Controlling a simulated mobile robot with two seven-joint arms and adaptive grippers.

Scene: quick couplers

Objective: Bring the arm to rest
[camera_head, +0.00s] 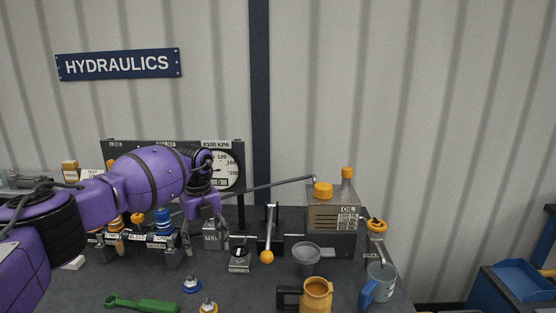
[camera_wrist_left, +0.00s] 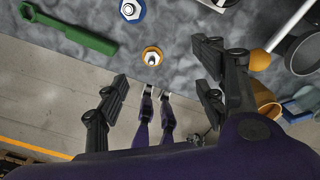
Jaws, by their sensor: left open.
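My left arm comes in from the left in the head view, purple with dark joints. Its left gripper (camera_head: 207,219) hangs over the back left part of the bench, in front of the gauge panel, fingers pointing down. In the left wrist view the two dark fingers of the gripper (camera_wrist_left: 163,80) stand wide apart with nothing between them. Beyond them lie an orange-ringed coupler (camera_wrist_left: 152,55) and a blue-ringed coupler (camera_wrist_left: 131,10) on the bench. My right gripper does not show in the head view.
A blue bin (camera_head: 524,279) is at right.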

